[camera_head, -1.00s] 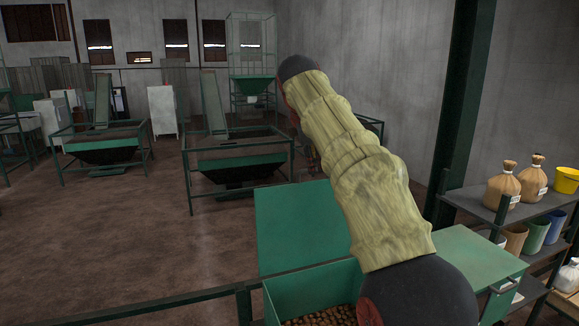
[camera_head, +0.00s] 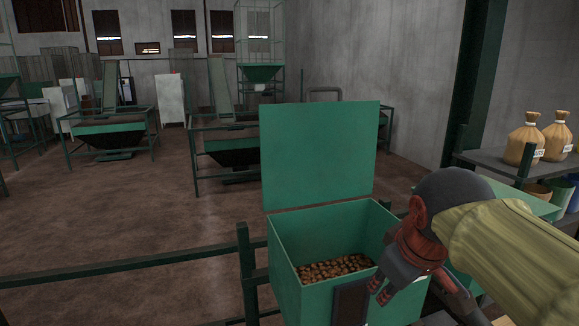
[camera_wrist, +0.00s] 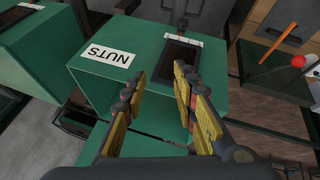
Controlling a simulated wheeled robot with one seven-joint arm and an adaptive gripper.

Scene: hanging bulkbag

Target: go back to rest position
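My gripper (camera_head: 382,290) is at the right side of a green bin in the head view, with my sleeved arm reaching in from the right. In the wrist view my gripper (camera_wrist: 160,105) has its yellow-padded fingers spread apart, with nothing between them. Beyond the fingers is a green box (camera_wrist: 110,85) with a white NUTS label (camera_wrist: 108,55) and a dark slot or window. How far the fingers are from this box is hard to tell.
The green bin (camera_head: 290,262) holds brown nuts (camera_head: 335,268), and its lid (camera_head: 318,155) stands upright. A green railing (camera_head: 130,273) runs along the front left. A shelf (camera_head: 490,160) with tied sacks (camera_head: 540,138) stands at right. An orange stick (camera_wrist: 278,48) lies at right in the wrist view.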

